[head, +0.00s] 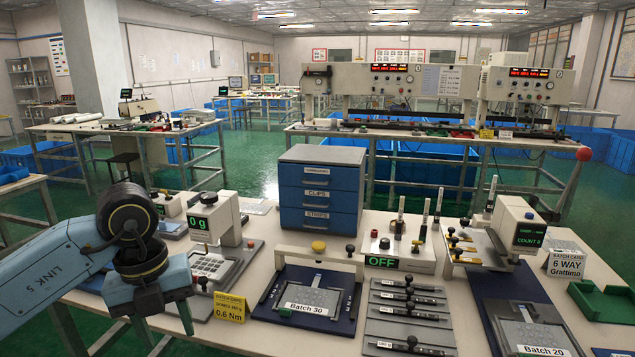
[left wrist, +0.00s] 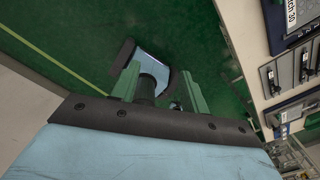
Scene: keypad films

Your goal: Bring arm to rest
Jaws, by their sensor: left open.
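My left arm (head: 60,262) comes in from the left in the head view, its forearm marked LINK 5. My left gripper (head: 160,318) hangs at the table's front left, with its jaws apart and pointing down. In the left wrist view my left gripper (left wrist: 157,82) shows two green fingers spread apart. No held object is visible between them; green floor and a part of my own body show beyond. My right arm and gripper are in neither view.
The pale worktable (head: 265,225) holds a blue drawer cabinet (head: 320,190), a yellow 0.6 Nm card (head: 229,307), a Batch 30 film (head: 309,299), a Batch 20 film (head: 532,338) and a scale (head: 214,220). The gripper is close to the yellow card. Green floor lies beyond the table edge.

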